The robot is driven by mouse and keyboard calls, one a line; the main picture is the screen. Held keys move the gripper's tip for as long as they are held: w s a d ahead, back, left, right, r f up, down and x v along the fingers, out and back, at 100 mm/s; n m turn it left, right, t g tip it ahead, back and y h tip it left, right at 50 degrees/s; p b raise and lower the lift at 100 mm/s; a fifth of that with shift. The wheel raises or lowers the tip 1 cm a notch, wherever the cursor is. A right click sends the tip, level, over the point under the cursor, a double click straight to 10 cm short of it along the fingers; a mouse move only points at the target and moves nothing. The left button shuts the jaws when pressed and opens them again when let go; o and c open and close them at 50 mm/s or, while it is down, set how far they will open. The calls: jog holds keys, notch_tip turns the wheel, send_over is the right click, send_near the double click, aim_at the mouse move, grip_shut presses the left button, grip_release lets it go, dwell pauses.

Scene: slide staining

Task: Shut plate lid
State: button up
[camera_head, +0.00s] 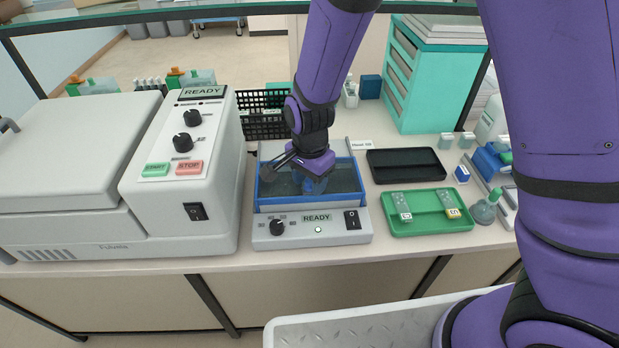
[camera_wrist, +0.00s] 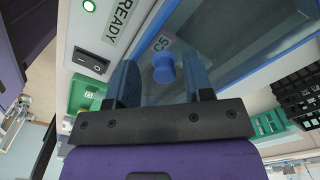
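The heating plate unit (camera_head: 343,239) stands on the bench, with a dial, a lit READY display and a switch on its front. Its lid (camera_head: 350,178), clear with a blue rim, appears to lie flat over the plate. A blue knob (camera_head: 317,184) stands on the lid. The knob also shows in the wrist view (camera_wrist: 164,68), between my gripper's fingers, with visible gaps on both sides. My gripper (camera_wrist: 160,62) is open and points down over the lid. In the head view my wrist hides part of the lid.
A large grey machine (camera_head: 70,150) stands close on the left. A black tray (camera_head: 405,165) and a green tray (camera_head: 428,226) with slides lie on the right. A black basket (camera_head: 262,127) stands behind the plate. Bottles and a teal drawer unit (camera_head: 430,85) stand farther right.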

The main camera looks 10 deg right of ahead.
jog(key=shift+r, duration=0.1)
notch_tip(320, 180, up, 11)
jog(key=shift+f, duration=0.2)
dwell(0.4)
jog(key=s+d+r+n+t+y, duration=0.1)
jog(key=s+d+r+n, duration=0.1)
jog(key=d+r, duration=0.5)
jog(key=s+d+r+n+t, duration=0.1)
jog(key=s+d+r+n, duration=0.15)
jog(key=d+r, duration=0.55)
jog(key=s+d+r+n+t, duration=0.1)
jog(key=s+d+r+n, duration=0.1)
jog(key=s, duration=0.5)
jog(key=s+d+r+n+t+h, duration=0.1)
jog(key=s+d+r+n+t, duration=0.1)
jog(key=s+d, duration=0.4)
jog(key=shift+s+d+r+n, duration=0.35)
jog(key=shift+d+r+n, duration=0.1)
jog(key=shift+d+r, duration=0.4)
